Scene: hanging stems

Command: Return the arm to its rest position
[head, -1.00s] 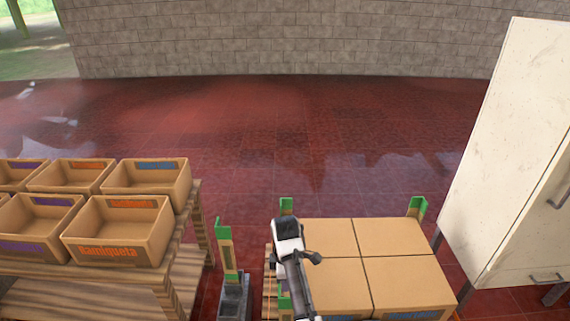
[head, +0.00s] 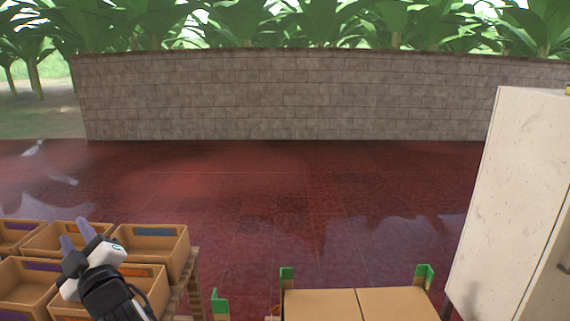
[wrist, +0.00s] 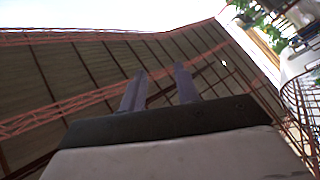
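My gripper (head: 75,233) is at the lower left of the head view, in front of the open cardboard crates as seen from there. Its two purple-grey fingers point upward and stand apart with nothing between them. In the wrist view my gripper (wrist: 159,78) also shows a gap between its fingers, with only the roof behind. The arm below it runs out of the bottom of the head view.
Several open crates (head: 152,258) stand on a wooden table (head: 192,283) at left. Closed boxes (head: 318,303) with green corner posts (head: 424,275) are at bottom centre. A white cabinet (head: 510,200) stands at right. The red floor (head: 300,200) beyond is clear up to the block wall (head: 280,95).

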